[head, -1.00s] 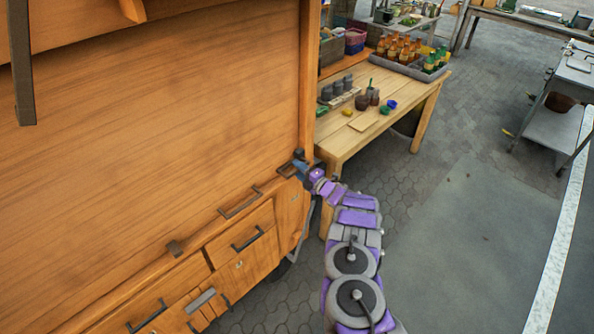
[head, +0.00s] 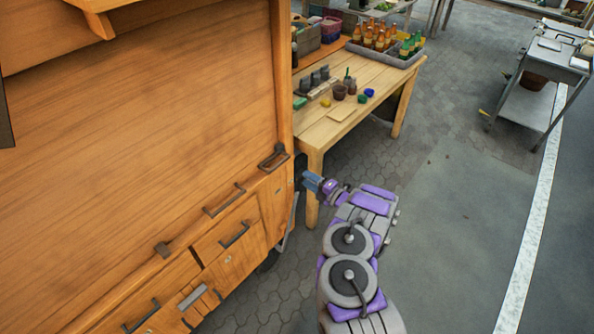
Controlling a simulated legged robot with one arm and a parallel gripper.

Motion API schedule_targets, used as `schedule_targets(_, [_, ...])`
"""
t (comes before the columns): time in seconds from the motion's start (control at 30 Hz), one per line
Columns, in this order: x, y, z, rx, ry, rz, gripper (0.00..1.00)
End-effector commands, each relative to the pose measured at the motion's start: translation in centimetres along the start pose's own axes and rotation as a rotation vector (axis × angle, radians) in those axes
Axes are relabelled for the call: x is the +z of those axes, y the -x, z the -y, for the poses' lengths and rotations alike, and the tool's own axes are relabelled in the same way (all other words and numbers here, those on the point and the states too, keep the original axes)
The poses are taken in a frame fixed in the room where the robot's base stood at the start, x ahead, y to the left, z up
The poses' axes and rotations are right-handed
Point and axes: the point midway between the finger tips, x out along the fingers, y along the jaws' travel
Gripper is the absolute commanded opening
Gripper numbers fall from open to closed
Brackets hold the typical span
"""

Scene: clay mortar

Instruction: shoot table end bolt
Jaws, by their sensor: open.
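A dark metal fitting (head: 273,158), with a looped handle shape, sits on the ledge of the wooden cart (head: 150,130) at the right-hand end of its big panel. It looks like the end bolt, but it is too small to tell its exact position. My gripper (head: 302,183) is just right of and below this fitting, apart from it, beside the cart's corner. The gripper is open and appears empty. Its fingertips are small, dark and hard to make out against the table leg and shadow.
A wooden table (head: 370,85) stands close behind my gripper, with jars, a board and a bottle crate (head: 385,50) on it. Drawers with dark handles (head: 235,235) line the cart below the ledge. Paving to the right is open, up to a metal trolley (head: 535,90).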

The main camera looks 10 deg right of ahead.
Motion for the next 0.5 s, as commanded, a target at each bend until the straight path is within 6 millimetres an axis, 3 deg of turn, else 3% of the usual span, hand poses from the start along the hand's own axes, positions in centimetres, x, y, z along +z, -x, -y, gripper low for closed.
schedule_targets(0.2, [0.0,2.8,0.0,-0.003,0.001,0.001,0.44])
schedule_targets(0.5, [0.2,3.8,0.1,-0.001,0.000,0.000,0.44])
